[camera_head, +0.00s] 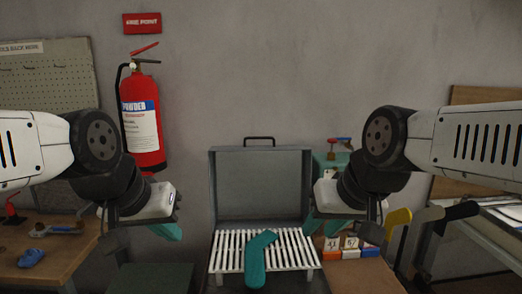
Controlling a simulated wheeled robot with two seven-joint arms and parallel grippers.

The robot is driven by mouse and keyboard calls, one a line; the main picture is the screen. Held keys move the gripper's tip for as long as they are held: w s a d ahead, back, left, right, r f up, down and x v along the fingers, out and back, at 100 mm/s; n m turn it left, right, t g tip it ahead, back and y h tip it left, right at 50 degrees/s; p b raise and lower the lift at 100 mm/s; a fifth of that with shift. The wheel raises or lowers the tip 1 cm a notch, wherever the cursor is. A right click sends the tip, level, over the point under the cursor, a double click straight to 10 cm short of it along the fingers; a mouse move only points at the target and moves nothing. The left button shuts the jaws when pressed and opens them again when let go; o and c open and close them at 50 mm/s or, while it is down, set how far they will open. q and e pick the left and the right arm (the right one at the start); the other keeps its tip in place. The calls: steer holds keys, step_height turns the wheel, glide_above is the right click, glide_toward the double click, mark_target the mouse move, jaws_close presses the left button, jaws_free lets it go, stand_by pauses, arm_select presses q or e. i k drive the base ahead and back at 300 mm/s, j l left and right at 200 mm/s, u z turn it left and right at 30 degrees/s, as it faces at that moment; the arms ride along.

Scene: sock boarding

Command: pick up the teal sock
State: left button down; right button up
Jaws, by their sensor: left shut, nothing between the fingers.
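The teal sock (256,264) lies bent on the white slatted rack (225,252) in the middle of the view. Its upper end points right and its lower end reaches the rack's front edge. My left gripper (168,232) is left of the rack, above and apart from the sock. It is shut and empty. My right gripper (310,224) is to the right of the sock, above the rack's right side and apart from the sock. Its fingers are mostly hidden by its own body, so its opening does not show.
A grey open case or panel (260,185) with a handle stands behind the rack. Small boxes (350,246) and a yellow-handled tool (398,217) are at the right. A wooden bench (50,255) with a blue item (31,258) is at the left. A red extinguisher (142,120) hangs on the wall.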

mark_target(254, 273)
steer(key=l+z, duration=0.15)
steer(key=l, duration=0.35)
steer(key=i+l+z, duration=0.1)
steer(key=l, duration=0.45)
steer(key=l+z, duration=0.15)
steer(key=l, duration=0.35)
steer(key=i+l+z, duration=0.1)
steer(key=l, duration=0.4)
steer(key=i, duration=0.05)
